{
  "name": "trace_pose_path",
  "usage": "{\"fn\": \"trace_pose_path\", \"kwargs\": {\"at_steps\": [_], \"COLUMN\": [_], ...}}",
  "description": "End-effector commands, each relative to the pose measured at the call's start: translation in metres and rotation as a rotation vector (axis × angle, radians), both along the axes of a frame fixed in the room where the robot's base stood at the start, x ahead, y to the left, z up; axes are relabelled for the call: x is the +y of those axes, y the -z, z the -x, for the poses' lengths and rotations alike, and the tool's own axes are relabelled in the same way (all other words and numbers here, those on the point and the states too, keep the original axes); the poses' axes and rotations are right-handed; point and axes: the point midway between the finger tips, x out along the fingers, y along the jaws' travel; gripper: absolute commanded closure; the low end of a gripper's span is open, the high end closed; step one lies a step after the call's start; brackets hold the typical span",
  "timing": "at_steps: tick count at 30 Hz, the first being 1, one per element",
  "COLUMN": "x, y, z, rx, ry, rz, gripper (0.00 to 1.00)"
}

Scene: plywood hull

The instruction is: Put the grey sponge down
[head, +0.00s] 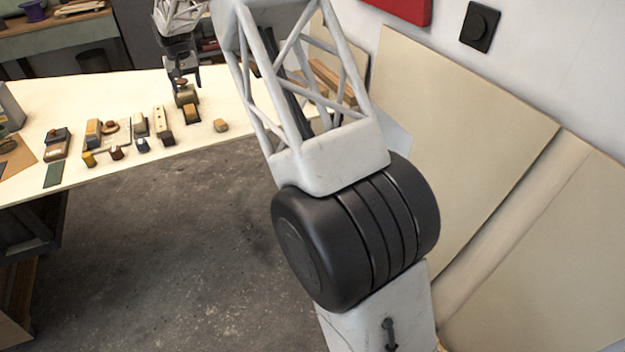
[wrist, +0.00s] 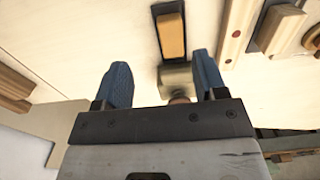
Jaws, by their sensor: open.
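My gripper (head: 183,78) is over the far part of the table in the head view. In the wrist view its two blue fingers (wrist: 160,68) stand wide apart. A grey-olive block (wrist: 176,78) shows between them, nearer the right finger, with a brown round part below it. The block also shows just under the gripper in the head view (head: 186,97). I cannot tell for sure that it is the grey sponge, or whether it touches a finger. An orange-tan block with a dark edge (wrist: 172,36) lies just beyond it, also in the head view (head: 191,114).
The pale table (head: 225,95) carries several small blocks and tools left of the gripper, including a long block with dots (head: 164,125). Wooden strips (wrist: 14,84) show at left in the wrist view.

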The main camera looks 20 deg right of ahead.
Motion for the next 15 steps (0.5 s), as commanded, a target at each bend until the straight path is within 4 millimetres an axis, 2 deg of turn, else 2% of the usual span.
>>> {"fn": "trace_pose_path", "kwargs": {"at_steps": [3, 15], "x": [-0.009, -0.041], "y": [-0.023, -0.087], "z": [0.023, 0.116], "rx": [-0.012, -0.044], "ry": [0.002, 0.004], "rz": [-0.001, -0.003], "gripper": [0.35, 0.35]}}
